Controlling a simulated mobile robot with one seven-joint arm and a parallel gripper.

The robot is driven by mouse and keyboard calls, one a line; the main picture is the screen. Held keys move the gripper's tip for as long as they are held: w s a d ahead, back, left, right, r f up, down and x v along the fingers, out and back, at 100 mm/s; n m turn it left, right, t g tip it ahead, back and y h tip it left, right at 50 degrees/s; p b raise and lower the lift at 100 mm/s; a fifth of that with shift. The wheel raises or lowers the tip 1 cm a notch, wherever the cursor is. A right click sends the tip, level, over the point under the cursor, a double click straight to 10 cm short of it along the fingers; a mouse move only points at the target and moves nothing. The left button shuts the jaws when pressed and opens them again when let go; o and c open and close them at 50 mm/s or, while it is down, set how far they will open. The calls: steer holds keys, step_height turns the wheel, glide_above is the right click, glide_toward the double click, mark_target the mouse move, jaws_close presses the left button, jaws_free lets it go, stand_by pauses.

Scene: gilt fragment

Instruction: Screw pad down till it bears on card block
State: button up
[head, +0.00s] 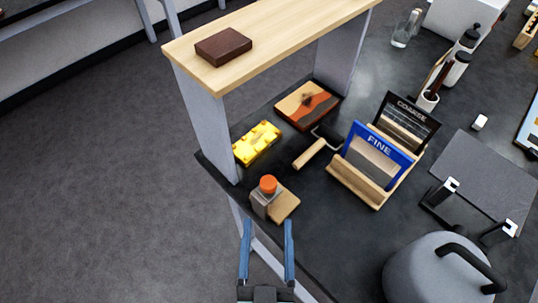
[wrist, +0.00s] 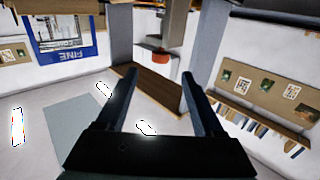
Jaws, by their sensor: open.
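A small grey fixture with an orange round top (head: 268,185) stands at the bench's near left edge. A flat tan block (head: 284,207) lies against its right side; I cannot tell whether this is the card block. The orange part also shows in the wrist view (wrist: 160,53), under a grey and tan body, beyond the fingertips. I cannot make out a pad or its gap to a block. My gripper (head: 267,222) is open and empty, in front of the fixture and apart from it. Its two blue fingers also show in the wrist view (wrist: 160,76).
A wooden shelf (head: 285,30) on grey posts spans above the bench, with a brown block (head: 223,46) on it. A yellow block (head: 257,143), a roller (head: 310,153) and a blue FINE holder (head: 378,150) stand behind. A grey rounded container (head: 425,270) is at right.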

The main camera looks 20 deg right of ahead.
mark_target(269, 176)
steer(key=p+x, duration=0.2)
steer(key=x, duration=1)
steer(key=shift+w+d, duration=0.2)
steer(key=shift+w, duration=0.15)
jaws_close()
